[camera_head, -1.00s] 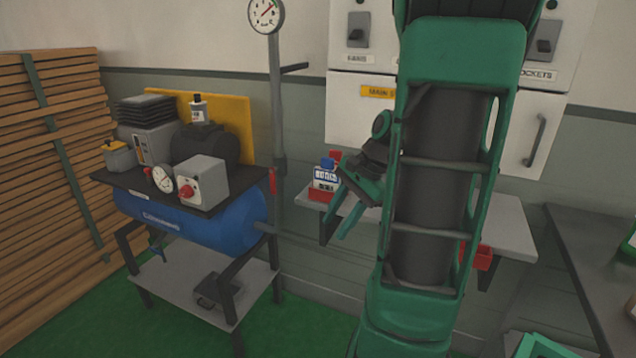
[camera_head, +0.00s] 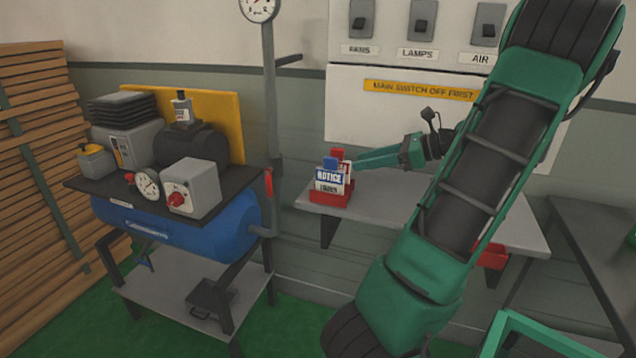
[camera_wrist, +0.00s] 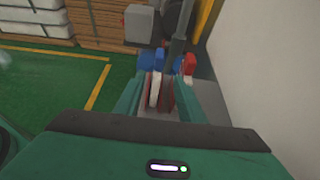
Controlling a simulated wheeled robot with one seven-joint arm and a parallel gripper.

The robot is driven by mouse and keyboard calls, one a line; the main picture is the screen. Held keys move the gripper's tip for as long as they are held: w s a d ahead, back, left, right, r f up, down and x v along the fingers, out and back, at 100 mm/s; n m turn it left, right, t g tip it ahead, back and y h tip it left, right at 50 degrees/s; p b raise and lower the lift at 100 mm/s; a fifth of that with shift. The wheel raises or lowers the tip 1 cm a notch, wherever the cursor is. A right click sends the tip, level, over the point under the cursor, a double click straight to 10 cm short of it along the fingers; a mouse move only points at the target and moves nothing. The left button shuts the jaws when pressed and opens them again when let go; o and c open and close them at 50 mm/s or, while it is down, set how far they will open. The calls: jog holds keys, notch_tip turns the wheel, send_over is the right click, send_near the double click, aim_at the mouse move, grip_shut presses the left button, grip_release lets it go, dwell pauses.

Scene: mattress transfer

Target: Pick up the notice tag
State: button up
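The notice tag (camera_head: 328,177), white with a blue "NOTICE" band and a blue top, stands upright in a red holder (camera_head: 330,198) on the grey wall shelf. A red-topped tag (camera_head: 337,153) stands just behind it. My gripper (camera_head: 358,161) reaches in from the right, its fingertips close beside the tags at about their height. In the wrist view my gripper (camera_wrist: 166,84) is open. A white plate (camera_wrist: 154,90), apparently the notice tag, and a red plate (camera_wrist: 168,95) show edge-on between the spread fingers. I cannot tell whether a finger touches either one.
The wall panel (camera_head: 365,115) with switches rises behind the shelf (camera_head: 390,200). A gauge post (camera_head: 270,110) and a blue compressor tank (camera_head: 190,235) stand left of the shelf. A red bin (camera_head: 492,255) is under my arm at the right. A dark table (camera_head: 600,240) is far right.

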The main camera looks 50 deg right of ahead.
aim_at(337, 168)
jog(key=shift+x, duration=5.55)
jog(key=shift+s+a, duration=0.1)
grip_shut()
